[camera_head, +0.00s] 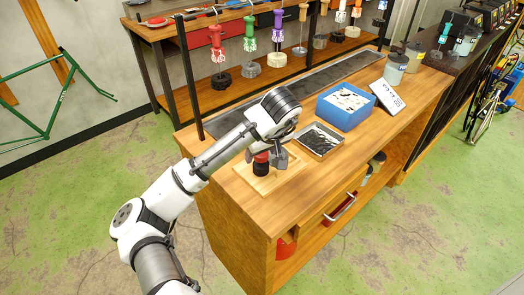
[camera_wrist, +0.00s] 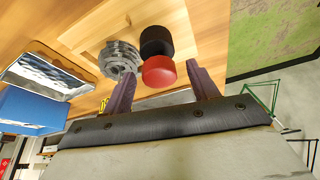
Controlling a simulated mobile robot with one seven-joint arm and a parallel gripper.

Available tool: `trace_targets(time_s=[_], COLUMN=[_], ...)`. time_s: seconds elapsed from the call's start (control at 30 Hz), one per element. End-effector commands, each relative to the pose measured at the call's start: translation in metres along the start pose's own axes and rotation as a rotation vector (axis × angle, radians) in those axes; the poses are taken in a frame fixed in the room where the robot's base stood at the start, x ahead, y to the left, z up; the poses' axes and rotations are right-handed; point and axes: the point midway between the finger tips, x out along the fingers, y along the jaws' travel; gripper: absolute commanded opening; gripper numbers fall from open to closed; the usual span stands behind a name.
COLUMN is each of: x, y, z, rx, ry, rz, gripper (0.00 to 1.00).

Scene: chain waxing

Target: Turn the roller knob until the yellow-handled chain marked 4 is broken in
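The roller knob, with a red cap (camera_wrist: 159,71) and a black part (camera_wrist: 156,41), stands on a light wooden board (camera_head: 243,172) at the near left end of the bench. A grey ribbed metal roller or coiled chain (camera_wrist: 120,58) is beside it in the wrist view. A small yellow piece (camera_wrist: 103,104) peeks out by the left finger; I cannot tell whether it is the chain's handle. No mark 4 is readable. My gripper (camera_wrist: 161,74) is open, its two fingers on either side of the red cap, with gaps visible. In the head view my wrist partly hides this spot.
A metal tray (camera_head: 333,147) of dark bits and a blue box (camera_head: 345,120) of white pieces sit right of the board. A tilted sign (camera_head: 387,96) and cans (camera_head: 395,68) stand farther back. Chains with red (camera_head: 216,36), green (camera_head: 250,28) and purple (camera_head: 278,27) handles hang behind.

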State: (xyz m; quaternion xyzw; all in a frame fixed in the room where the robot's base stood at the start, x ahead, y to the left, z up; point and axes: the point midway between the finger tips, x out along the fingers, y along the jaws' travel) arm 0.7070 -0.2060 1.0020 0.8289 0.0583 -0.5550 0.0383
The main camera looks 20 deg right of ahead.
Motion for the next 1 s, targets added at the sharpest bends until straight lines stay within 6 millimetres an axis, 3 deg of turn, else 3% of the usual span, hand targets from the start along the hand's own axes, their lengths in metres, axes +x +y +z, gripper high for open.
trace_targets(time_s=[0.27,0.43,1.0], x=[-0.002,-0.016,-0.113], y=[0.000,0.000,0.000], z=[-0.001,-0.002,0.000], rx=[-0.001,0.001,0.001], ry=[0.003,0.006,0.006], rz=[0.001,0.001,0.000], gripper=[0.59,0.59,0.59])
